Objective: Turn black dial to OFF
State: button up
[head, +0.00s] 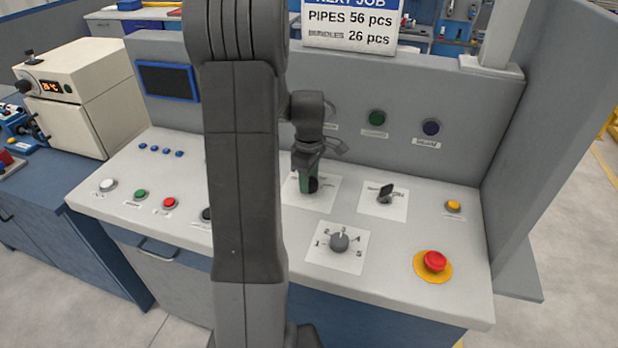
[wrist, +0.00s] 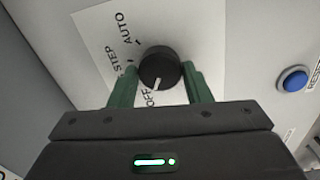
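The black dial (wrist: 160,65) sits on a white plate (wrist: 97,32) marked STEP, AUTO and OFF in the wrist view. Its white pointer line points down in the picture, toward the OFF label. My gripper (wrist: 160,76) has its green fingers on either side of the dial, with narrow gaps seeming to show between fingers and knob. In the head view my gripper (head: 311,182) is lowered over the plate (head: 327,196) on the sloped panel, and it largely hides the dial there.
A numbered selector knob (head: 339,242) is in front of my gripper. A black switch (head: 386,193) stands to the right, near a yellow button (head: 453,206) and a red emergency button (head: 434,261). A blue button (wrist: 293,79) is at right in the wrist view.

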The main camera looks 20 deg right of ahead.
jog(key=o, duration=0.3)
jog(key=shift+r, duration=0.1)
notch_tip(320, 180, up, 14)
jog(key=shift+f, duration=0.2)
dwell(0.5)
notch_tip(320, 180, down, 14)
jog(key=shift+r, duration=0.1)
dwell(0.5)
